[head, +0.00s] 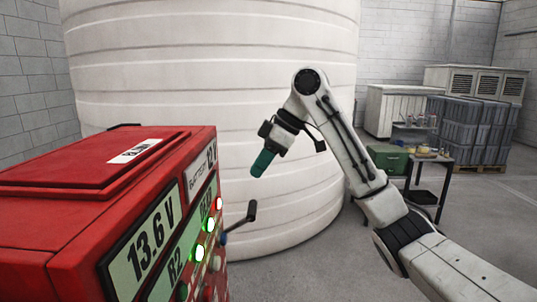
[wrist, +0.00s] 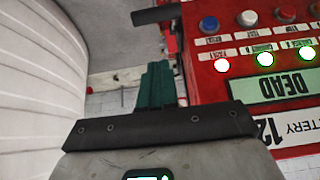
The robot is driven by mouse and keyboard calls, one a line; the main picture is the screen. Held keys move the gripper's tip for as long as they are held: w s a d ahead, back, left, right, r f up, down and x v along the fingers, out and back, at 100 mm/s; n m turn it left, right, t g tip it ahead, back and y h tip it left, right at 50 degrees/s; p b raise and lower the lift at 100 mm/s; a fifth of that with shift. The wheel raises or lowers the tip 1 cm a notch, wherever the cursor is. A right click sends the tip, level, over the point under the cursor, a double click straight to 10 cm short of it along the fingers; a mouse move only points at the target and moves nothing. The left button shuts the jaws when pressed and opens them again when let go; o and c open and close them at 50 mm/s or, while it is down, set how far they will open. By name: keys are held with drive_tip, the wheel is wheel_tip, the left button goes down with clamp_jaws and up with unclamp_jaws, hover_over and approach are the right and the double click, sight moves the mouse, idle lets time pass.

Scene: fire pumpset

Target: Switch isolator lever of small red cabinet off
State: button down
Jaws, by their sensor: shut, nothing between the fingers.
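The small red cabinet (head: 110,215) fills the lower left of the head view, its panel angled to the right. Its dark isolator lever (head: 240,217) sticks out from the panel's far edge, with the handle end tilted up and outward. In the wrist view the red panel (wrist: 215,88) is at the right, and a dark bar that looks like the lever (wrist: 157,15) is at the top. My gripper (head: 261,164) is shut and empty, its teal fingers pointing down, above the lever and apart from it. The fingers also show in the wrist view (wrist: 156,84).
A large white ribbed tank (head: 200,60) stands behind the cabinet and my gripper. Lit buttons and displays (head: 150,240) cover the cabinet's panel. A dark table (head: 425,185) and a green box (head: 388,159) stand at the right. Floor right of the lever is clear.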

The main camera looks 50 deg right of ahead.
sight(254, 206)
drive_tip(key=x, duration=0.3)
drive_tip(key=shift+f, duration=0.2)
wheel_tip(254, 206, down, 3)
drive_tip(key=shift+s+d+f+p, duration=0.1)
drive_tip(key=shift+f+p, duration=0.05)
drive_tip(key=shift+p, duration=0.3)
drive_tip(key=shift+f, duration=0.55)
drive_tip(key=shift+f, duration=0.1)
